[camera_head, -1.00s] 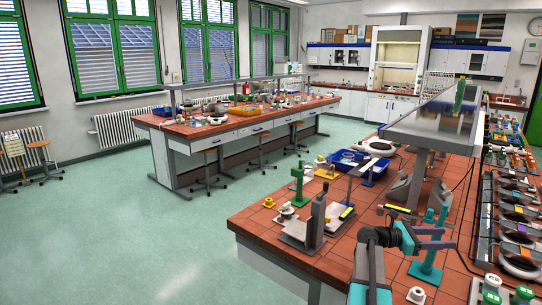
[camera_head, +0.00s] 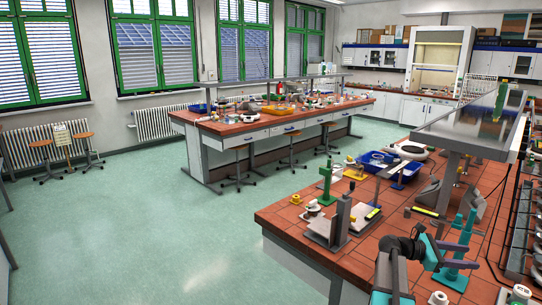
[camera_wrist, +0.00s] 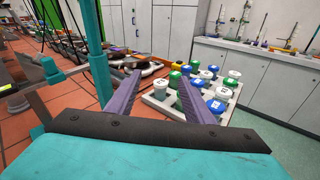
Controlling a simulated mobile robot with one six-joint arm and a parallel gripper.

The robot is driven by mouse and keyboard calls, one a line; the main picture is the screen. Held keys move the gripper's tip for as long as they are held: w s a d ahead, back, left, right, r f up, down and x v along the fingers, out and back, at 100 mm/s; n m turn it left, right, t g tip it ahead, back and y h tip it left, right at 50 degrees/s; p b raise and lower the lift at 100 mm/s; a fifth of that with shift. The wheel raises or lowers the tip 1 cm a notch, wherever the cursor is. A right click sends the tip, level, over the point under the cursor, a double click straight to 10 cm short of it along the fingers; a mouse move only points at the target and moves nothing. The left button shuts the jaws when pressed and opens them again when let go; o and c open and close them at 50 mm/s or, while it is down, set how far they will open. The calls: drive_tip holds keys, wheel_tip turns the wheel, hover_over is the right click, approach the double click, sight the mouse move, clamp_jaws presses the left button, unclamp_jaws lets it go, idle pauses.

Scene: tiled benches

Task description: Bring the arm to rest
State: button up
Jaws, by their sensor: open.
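My gripper (camera_head: 460,254) is at the lower right of the head view, above the near tiled bench (camera_head: 285,215). Its two purple fingers point right there, beside a teal stand (camera_head: 466,232). In the wrist view my gripper (camera_wrist: 159,78) has its fingers wide apart with nothing between them. The teal post (camera_wrist: 95,45) stands just left of the left finger; I cannot tell whether they touch. A pale rack of jars with coloured lids (camera_wrist: 157,98) lies beyond the fingers, partly hidden by the right one.
The near bench also carries a green stand (camera_head: 326,182), a grey stand (camera_head: 342,215), a blue tray (camera_head: 376,172) and a raised grey shelf (camera_head: 470,140). A second bench (camera_head: 226,128) stands farther back. Open green floor (camera_head: 150,215) lies to the left.

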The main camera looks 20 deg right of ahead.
drive_tip(key=w+a+f+m+t+y, duration=0.1)
drive_tip(key=w+a+f, duration=0.2)
drive_tip(key=a+f, duration=0.1)
drive_tip(key=w+a+f+t+y, duration=0.1)
drive_tip(key=w+a+f+t, duration=0.1)
drive_tip(key=w+a+f, duration=0.2)
drive_tip(key=w+a+f+m+t+y, duration=0.1)
drive_tip(key=w+a+f, duration=0.3)
drive_tip(key=a, duration=0.2)
drive_tip(key=shift+a+f+m, duration=0.15)
drive_tip(key=shift+f+m, duration=0.15)
drive_tip(key=w+a+f+m+t+y, duration=0.1)
drive_tip(key=w+a+f+t+y, duration=0.15)
drive_tip(key=a+f, duration=0.45)
drive_tip(key=w+a+f+m+t+y, duration=0.1)
drive_tip(key=w+a+f+m, duration=0.2)
drive_tip(key=a, duration=0.7)
drive_tip(key=a+f+m+t+y, duration=0.15)
drive_tip(key=a+f+y, duration=0.3)
drive_tip(key=a, duration=1.35)
drive_tip(key=a+f+m+y, duration=0.25)
drive_tip(key=a+f, duration=0.25)
drive_tip(key=a, duration=1.3)
drive_tip(key=s+f+g+b, duration=0.6)
drive_tip(key=s+f+b, duration=0.4)
drive_tip(key=s+f, duration=1.5)
wheel_tip(320, 180, down, 3)
drive_tip(key=shift+s+a+r+y, duration=0.1)
drive_tip(key=shift+s+a+y, duration=0.2)
drive_tip(key=shift+a+y, duration=0.15)
